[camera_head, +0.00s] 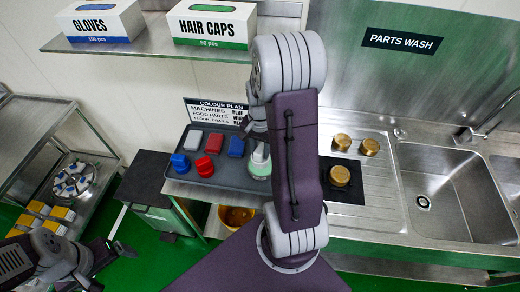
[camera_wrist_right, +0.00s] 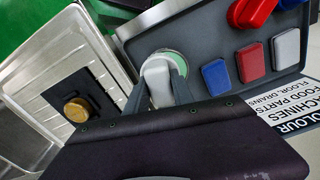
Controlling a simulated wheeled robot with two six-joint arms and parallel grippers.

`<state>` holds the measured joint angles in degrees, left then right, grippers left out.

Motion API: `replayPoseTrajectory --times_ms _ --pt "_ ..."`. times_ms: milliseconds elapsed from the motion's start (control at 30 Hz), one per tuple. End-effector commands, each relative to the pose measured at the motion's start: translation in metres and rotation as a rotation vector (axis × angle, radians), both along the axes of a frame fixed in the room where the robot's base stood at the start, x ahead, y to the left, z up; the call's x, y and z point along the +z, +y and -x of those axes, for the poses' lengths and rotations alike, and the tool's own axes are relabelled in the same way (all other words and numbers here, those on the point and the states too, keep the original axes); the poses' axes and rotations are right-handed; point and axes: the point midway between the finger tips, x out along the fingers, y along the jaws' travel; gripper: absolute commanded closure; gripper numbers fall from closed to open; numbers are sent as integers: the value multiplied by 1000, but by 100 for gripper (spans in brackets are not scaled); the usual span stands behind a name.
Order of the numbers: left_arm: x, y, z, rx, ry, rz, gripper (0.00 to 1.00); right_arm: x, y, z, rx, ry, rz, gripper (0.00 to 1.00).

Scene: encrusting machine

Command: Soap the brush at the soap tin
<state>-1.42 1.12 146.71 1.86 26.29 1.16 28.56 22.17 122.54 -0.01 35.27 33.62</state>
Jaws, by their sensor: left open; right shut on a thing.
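The white brush (camera_wrist_right: 157,78) is between the fingers of my right gripper (camera_wrist_right: 160,86), which is shut on its handle. In the head view the brush (camera_head: 260,153) shows beside my right arm. A round soap tin with a pale green rim (camera_wrist_right: 176,59) lies directly under the brush; it also shows in the head view (camera_head: 258,171) on the grey tray. The brush head is hidden, so I cannot tell whether it touches the soap. My left gripper (camera_head: 122,242) is open and empty at the lower left, far from the tin.
The grey tray (camera_head: 226,180) also holds a blue brush (camera_head: 180,163), a red brush (camera_head: 204,167) and white, red and blue pads. Brass-coloured pieces (camera_head: 340,176) stand right of my arm, beside the sink (camera_head: 445,190). A shelf with boxes (camera_head: 213,25) is above.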

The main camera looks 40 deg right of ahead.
Motion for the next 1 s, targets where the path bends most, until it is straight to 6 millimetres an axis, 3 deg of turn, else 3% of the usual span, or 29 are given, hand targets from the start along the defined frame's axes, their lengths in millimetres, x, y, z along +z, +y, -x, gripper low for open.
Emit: replayPoseTrajectory --times_ms 33,100,200,333,667,1000 --pt "32 0 0 0 -1 0 9 16 -5 -4 -2 6 -3 100" --pt "57 0 0 0 -2 0 9 17 -12 -12 -3 8 -5 100" --pt "82 0 0 0 -2 0 9 10 -21 -20 -1 6 -3 100" --pt "96 0 0 0 -2 0 9 -2 -27 -24 -1 2 -1 100" --pt "90 0 0 0 -1 0 9 -17 -29 -26 0 -2 1 100" --pt "55 0 0 0 -1 0 9 -56 -28 -26 0 0 1 100"
